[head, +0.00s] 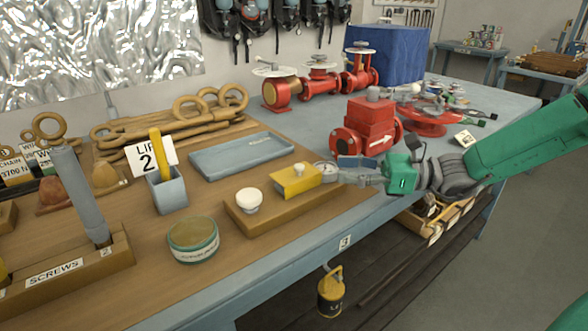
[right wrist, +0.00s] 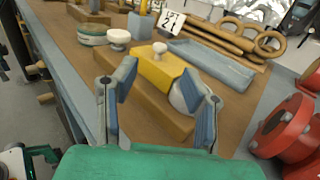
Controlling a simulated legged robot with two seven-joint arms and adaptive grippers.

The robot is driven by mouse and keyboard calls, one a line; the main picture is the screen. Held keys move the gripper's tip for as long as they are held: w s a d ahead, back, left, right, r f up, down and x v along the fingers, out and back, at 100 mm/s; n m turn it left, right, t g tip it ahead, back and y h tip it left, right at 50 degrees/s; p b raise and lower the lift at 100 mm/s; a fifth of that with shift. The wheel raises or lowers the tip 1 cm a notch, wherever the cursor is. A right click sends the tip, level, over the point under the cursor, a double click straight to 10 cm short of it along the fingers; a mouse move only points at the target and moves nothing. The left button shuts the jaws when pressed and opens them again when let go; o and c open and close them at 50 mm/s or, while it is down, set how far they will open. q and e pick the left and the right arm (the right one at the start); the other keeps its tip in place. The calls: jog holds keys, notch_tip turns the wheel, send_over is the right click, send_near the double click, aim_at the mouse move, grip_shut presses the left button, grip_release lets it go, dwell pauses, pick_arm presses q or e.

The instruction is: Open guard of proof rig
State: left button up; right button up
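The proof rig is a wooden base (head: 262,222) on the bench with a white round knob (head: 249,200) at its left end. Its yellow guard (head: 296,180) sits on the right part of the base and appears closed, with a small pale knob on top. A round pale disc (head: 325,171) stands at the guard's right end. My right gripper (head: 346,172) is at that end, fingers toward the guard. In the right wrist view, the fingers of my right gripper (right wrist: 162,98) are apart, with the yellow guard (right wrist: 157,68) beyond and between them; contact is unclear. My left gripper is not visible.
A blue-grey tray (head: 240,156) lies behind the rig. A round tin (head: 193,240) and a cup with a yellow tool (head: 167,190) stand to the left. A red valve body (head: 368,125) is behind my right gripper. The bench edge runs in front.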

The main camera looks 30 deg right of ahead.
aim_at(299, 165)
jog(key=x, duration=0.2)
jog(key=b+x, duration=0.1)
jog(key=x, duration=0.2)
jog(key=b+x, duration=0.1)
jog(key=x, duration=0.2)
jog(key=shift+w+a+f, duration=0.1)
jog(key=shift+w+f, duration=0.15)
jog(key=shift+w, duration=0.05)
jog(key=shift+w+a+r+b, duration=0.1)
jog(key=shift+w+a+b, duration=0.3)
jog(key=shift+a, duration=0.1)
grip_shut()
